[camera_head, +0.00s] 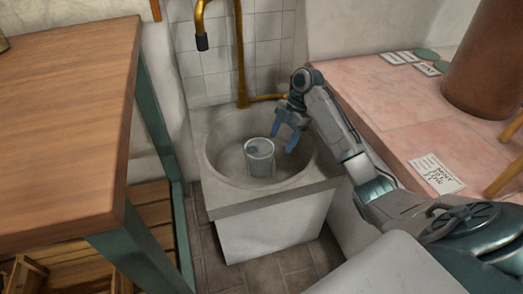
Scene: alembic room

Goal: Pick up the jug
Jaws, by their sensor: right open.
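The jug (260,160) is a small grey, round vessel. My right gripper (284,141) reaches in from the right, with blue fingers pointing down. Its fingers are open and sit just right of the jug and above the basin. They appear apart from the jug, and nothing shows between them. My left gripper is not in the picture.
A brass tap (240,60) rises behind the sink. A wooden table (70,120) with green legs stands left. A pink tiled counter (385,110) on the right holds paper cards (437,174) and a brown cylinder (487,60). Wooden crates (60,258) lie below the table.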

